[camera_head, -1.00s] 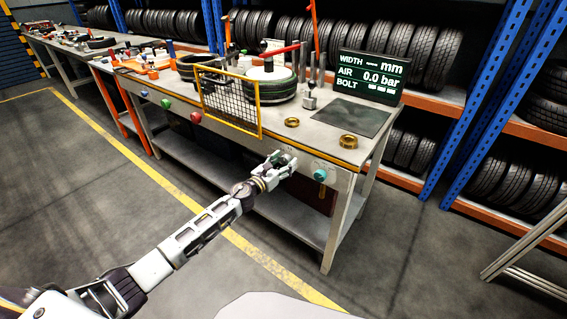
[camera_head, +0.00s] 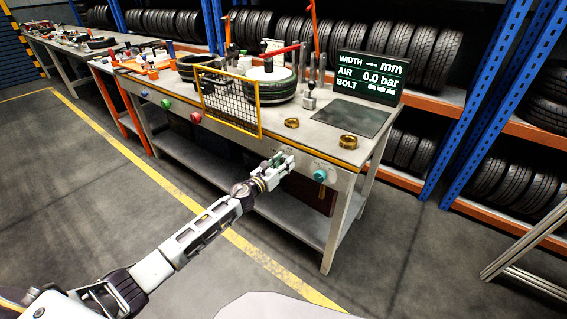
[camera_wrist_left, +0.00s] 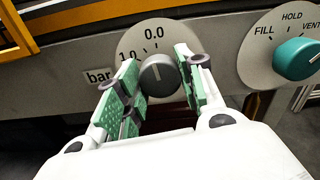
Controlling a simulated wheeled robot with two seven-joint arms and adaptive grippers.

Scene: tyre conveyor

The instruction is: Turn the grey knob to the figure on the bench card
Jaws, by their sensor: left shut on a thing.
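The grey knob (camera_wrist_left: 158,76) sits on a round white dial (camera_wrist_left: 126,46) on the bench's front panel. In the left wrist view the dial shows 0.0 at the top, a partly hidden figure to its left and a "bar" label. The knob's pale mark points roughly up, near 0.0. My left gripper (camera_head: 285,158) reaches the panel, and in the left wrist view its green-padded fingers (camera_wrist_left: 157,82) are shut on the knob from both sides. In the head view the gripper hides the knob.
A teal knob (camera_wrist_left: 299,59) marked FILL, HOLD and VENT is close on the right. A screen (camera_head: 370,77) reads AIR 0.0 bar. A mesh guard (camera_head: 231,102), a tyre (camera_head: 270,84) and brass rings (camera_head: 348,142) are on the bench. The floor in front is clear.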

